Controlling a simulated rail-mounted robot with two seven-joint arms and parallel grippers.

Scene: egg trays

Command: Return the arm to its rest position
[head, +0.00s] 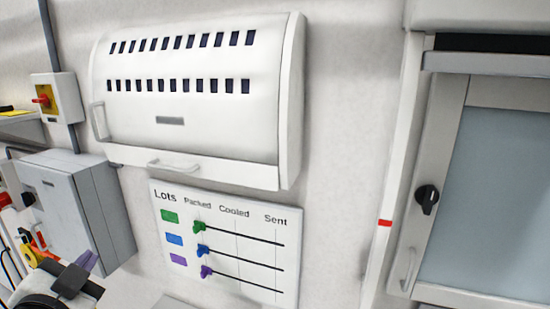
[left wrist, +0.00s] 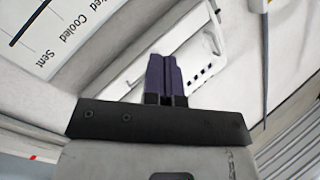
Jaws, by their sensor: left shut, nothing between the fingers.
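In the left wrist view the two purple fingers (left wrist: 163,76) lie side by side, shut and empty. They appear in front of a white housing, apart from it as far as I can tell. No egg or egg tray is in view. My right gripper is not in view.
A white Lots board (head: 225,243) with coloured sliders hangs under a white slotted wall housing (head: 190,130). A grey box (head: 75,200) and a red-yellow switch (head: 57,97) are at left. A glass-fronted cabinet (head: 490,190) stands at right. Bare wall (head: 340,150) lies between.

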